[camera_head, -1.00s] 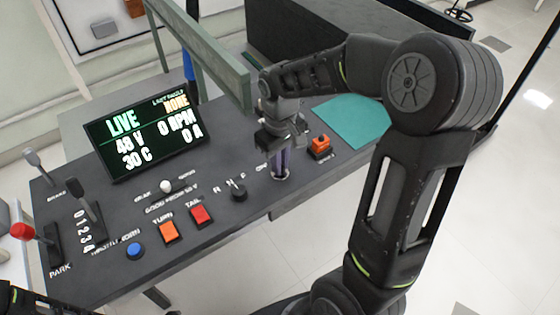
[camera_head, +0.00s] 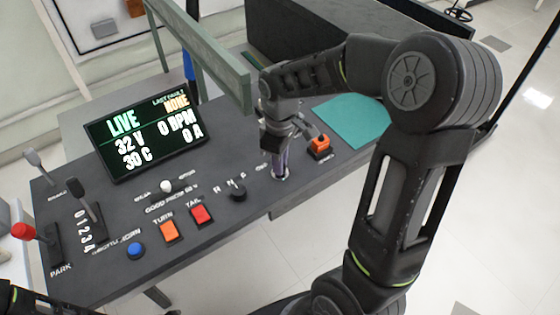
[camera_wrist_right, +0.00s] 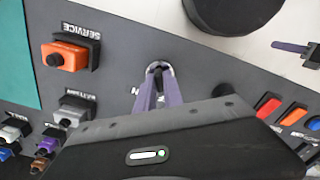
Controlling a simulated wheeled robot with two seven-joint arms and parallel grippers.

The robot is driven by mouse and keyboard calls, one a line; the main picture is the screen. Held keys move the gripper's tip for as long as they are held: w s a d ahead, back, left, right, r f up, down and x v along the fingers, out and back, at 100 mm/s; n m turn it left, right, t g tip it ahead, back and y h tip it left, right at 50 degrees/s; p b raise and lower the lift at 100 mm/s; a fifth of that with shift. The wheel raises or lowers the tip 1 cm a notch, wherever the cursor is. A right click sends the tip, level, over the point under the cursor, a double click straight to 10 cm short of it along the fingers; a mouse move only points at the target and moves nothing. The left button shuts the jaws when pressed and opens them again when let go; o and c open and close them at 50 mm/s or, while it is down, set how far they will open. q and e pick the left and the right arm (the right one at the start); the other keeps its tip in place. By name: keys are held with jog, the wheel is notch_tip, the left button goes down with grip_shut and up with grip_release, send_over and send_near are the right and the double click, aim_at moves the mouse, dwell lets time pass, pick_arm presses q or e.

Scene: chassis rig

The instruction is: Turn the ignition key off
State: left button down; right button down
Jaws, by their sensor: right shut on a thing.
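The ignition key switch (camera_wrist_right: 158,68) shows in the right wrist view as a round metal collar in the console, with the fingers over it. My right gripper (camera_wrist_right: 155,88) points down at it, its purple fingers shut on the key, which they mostly hide. In the head view the right gripper (camera_head: 281,172) stands at the console's right part, between the rotary R/F knob and the orange service plug. My left gripper is not in view.
The orange service plug (camera_head: 320,146) is close right of the right gripper. The black R/F knob (camera_head: 238,191), red button (camera_head: 202,214) and orange button (camera_head: 169,231) are to its left. A green post and beam (camera_head: 205,50) rises behind. A teal mat (camera_head: 352,122) lies bare at right.

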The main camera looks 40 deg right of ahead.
jog(key=c, duration=1.5)
grip_release()
jog(key=shift+o, duration=0.2)
jog(key=shift+r, duration=0.15)
notch_tip(320, 180, up, 8)
jog(key=shift+f, duration=0.2)
